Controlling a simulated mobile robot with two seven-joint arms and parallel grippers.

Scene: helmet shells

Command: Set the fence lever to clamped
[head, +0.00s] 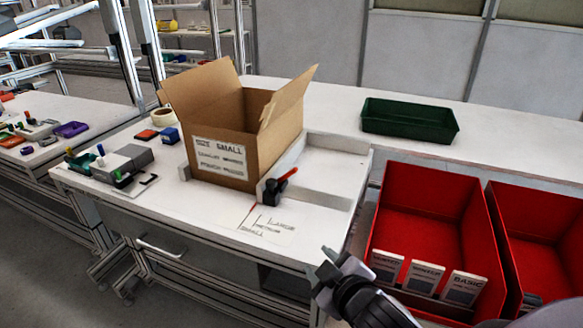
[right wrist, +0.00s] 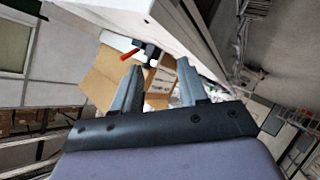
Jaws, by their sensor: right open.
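The fence lever (head: 281,184) is a red handle on a black clamp body at the front of the light fence, beside the cardboard box. Its red handle slants up to the right in the head view. It also shows in the right wrist view (right wrist: 130,54), beyond my fingers. My right gripper (head: 328,268) is open and empty near the table's front right corner, to the right of the lever and apart from it. Its two grey fingers (right wrist: 156,83) show spread in the right wrist view. My left gripper is not in view.
An open cardboard box (head: 228,128) labelled SMALL stands against the fence (head: 336,142). Size marks (head: 266,224) are printed on the table before the lever. Red bins (head: 421,220) with cards stand at right; a green tray (head: 409,121) lies behind. A grey device (head: 112,168) sits left.

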